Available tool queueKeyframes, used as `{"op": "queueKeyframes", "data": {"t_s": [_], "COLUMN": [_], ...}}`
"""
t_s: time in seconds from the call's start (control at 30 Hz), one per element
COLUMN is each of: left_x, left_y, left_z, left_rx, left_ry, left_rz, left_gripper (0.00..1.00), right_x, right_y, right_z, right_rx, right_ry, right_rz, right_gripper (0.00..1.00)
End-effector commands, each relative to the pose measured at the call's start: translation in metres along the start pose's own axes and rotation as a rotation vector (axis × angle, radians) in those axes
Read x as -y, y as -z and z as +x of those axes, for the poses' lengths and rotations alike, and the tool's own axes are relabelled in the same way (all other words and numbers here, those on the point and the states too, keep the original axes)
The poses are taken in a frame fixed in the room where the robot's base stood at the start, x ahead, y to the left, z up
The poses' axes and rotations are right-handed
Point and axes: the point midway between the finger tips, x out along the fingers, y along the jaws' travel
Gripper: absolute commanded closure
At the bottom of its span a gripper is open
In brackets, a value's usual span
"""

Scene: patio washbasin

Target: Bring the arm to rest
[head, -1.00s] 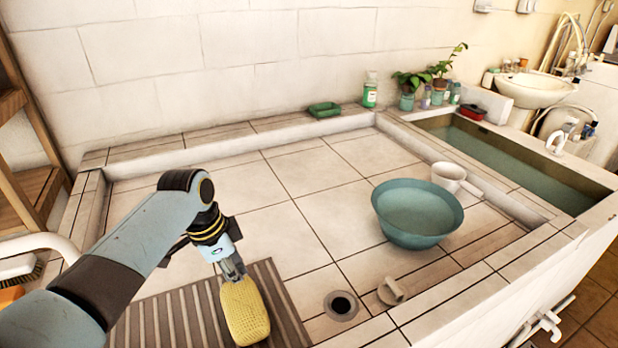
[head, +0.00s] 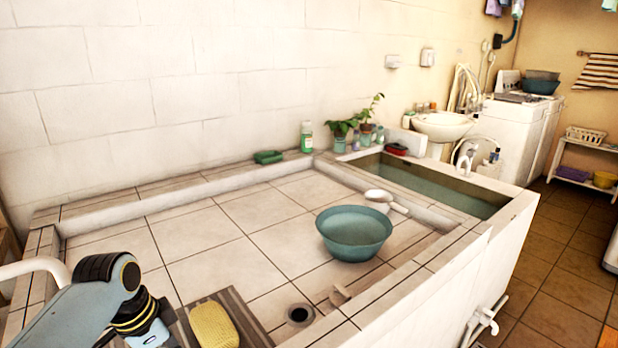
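My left arm comes in at the bottom left. Its gripper (head: 152,335) is beside the yellow sponge (head: 213,326), to its left, with a gap between them. The gripper's fingers are mostly cut off by the bottom edge, so whether they are open or shut does not show. The sponge lies on the dark ribbed mat (head: 246,318) on the tiled basin floor. My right gripper is not in view.
A drain hole (head: 299,314) and a small beige piece (head: 339,295) are near the front. A water trough (head: 430,185) lies right. The basin's middle is clear.

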Motion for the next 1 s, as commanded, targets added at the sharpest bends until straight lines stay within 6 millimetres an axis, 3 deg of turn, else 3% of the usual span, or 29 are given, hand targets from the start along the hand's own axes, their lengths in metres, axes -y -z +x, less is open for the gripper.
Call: {"op": "queueKeyframes", "data": {"t_s": [0.3, 0.47, 0.63, 1.0], "left_x": [-0.025, -0.049, -0.079, -0.137], "left_y": [-0.031, -0.056, -0.085, -0.128], "left_z": [-0.014, -0.032, -0.061, -0.134], "left_rx": [0.011, 0.014, 0.008, -0.037], "left_ry": [0.055, 0.100, 0.157, 0.253], "left_rz": [-0.133, -0.243, -0.383, -0.641], "left_gripper": [1.00, 1.00, 1.00, 1.00], "right_x": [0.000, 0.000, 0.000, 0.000], "right_y": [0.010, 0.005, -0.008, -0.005], "right_z": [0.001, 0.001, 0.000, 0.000], "right_rx": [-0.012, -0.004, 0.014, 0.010], "right_ry": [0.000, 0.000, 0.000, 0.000], "right_rz": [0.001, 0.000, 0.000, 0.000], "right_gripper": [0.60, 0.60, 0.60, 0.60]}}
